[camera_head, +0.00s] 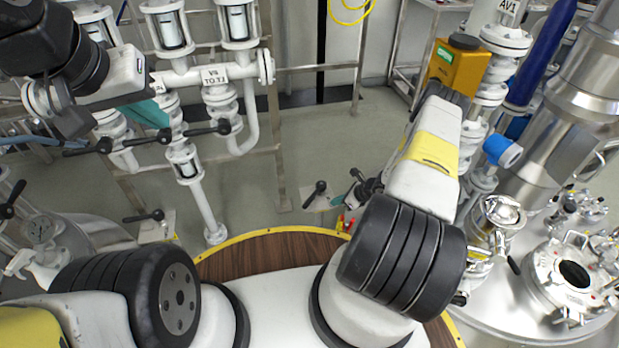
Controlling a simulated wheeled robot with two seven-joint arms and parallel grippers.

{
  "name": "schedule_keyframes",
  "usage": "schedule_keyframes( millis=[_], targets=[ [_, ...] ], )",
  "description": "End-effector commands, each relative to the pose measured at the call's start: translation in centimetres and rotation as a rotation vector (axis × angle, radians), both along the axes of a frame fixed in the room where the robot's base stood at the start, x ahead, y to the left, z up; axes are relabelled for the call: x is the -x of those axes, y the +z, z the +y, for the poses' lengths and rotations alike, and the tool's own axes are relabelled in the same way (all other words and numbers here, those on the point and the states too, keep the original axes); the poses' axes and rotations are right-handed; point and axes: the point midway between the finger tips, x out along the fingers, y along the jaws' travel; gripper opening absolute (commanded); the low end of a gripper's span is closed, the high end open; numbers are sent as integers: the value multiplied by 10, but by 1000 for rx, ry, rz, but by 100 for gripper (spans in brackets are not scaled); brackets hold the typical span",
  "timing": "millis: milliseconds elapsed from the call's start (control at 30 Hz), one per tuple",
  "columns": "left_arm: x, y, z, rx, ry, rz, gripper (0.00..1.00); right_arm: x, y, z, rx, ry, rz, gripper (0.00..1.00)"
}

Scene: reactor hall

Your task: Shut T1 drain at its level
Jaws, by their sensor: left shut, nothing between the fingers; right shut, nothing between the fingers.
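No label reading T1 drain can be read. A black-handled lever (316,192) stands low near the floor, left of my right arm. Another black-handled lever (146,215) is on a pale block at lower left. I cannot tell which, if either, is the T1 drain. My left gripper (73,124) is at upper left, shut and empty, above the white piping's black valve handles. My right gripper (364,190) is a small dark shape beside my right forearm, close to the right-hand lever in the picture; it is shut and empty. Contact with that lever cannot be told.
White piping with sight glasses and a label "V3 TO T.1" (214,76) stands at upper left. Black valve handles (187,131) stick out from it. A steel vessel (540,285) with ports fills the right. Grey floor (310,130) lies open between them.

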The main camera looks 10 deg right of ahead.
Motion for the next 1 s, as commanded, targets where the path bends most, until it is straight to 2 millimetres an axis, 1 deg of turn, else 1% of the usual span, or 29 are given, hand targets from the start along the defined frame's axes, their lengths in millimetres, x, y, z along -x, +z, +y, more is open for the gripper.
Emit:
schedule_keyframes(
  millis=[400,500,633,800,1000],
  targets=[
    [0,0,0,0,0,0,0,-38,-66,43,1,4,0,0],
    [0,0,0,0,0,0,0,-50,-68,54,1,4,-1,0],
    [0,0,0,0,0,0,0,-60,-70,63,1,2,-1,0],
    [0,0,0,0,0,0,0,-64,-72,68,1,0,1,0],
    [0,0,0,0,0,0,0,-65,-72,69,1,-1,0,0]
  ],
)
